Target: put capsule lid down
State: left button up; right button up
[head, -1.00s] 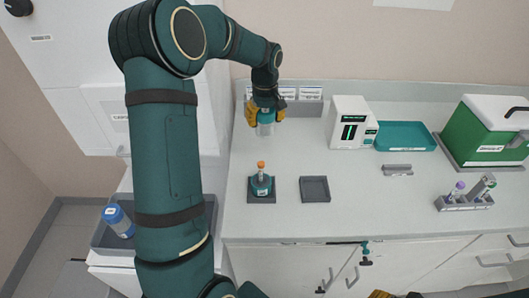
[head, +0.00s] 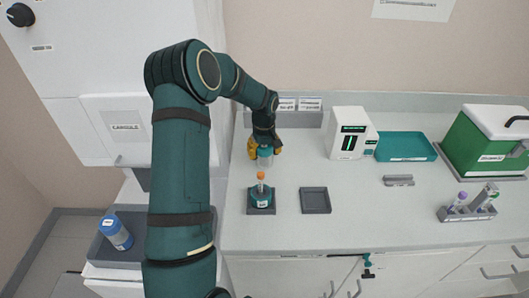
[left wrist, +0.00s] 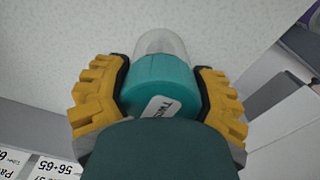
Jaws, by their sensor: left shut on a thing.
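My left gripper (head: 265,150) is shut on the capsule lid (head: 265,161), which has a teal top and a clear dome below. The lid also shows in the left wrist view (left wrist: 160,85), between the yellow fingers (left wrist: 160,98). It hangs above the counter, just behind the capsule base (head: 261,197) in the head view. The base is teal, sits on a dark square holder, and has an orange-capped tube (head: 261,179) upright in it. A dark, empty square tray (head: 315,201) lies right of the base. My right gripper is not in view.
A white device (head: 349,135) and a teal tray (head: 405,147) stand at the back right, with a green box (head: 487,143) beyond. A grey tube rack (head: 467,213) is at the right front. The counter (head: 370,210) between is mostly clear.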

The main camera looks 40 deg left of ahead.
pick_arm(q)
jog(key=shift+f, duration=0.1)
jog(key=o, duration=1.4)
jog(key=shift+r, duration=0.6)
notch_tip(320, 180, up, 11)
jog(key=shift+r+p, duration=0.1)
jog(key=shift+p, duration=0.5)
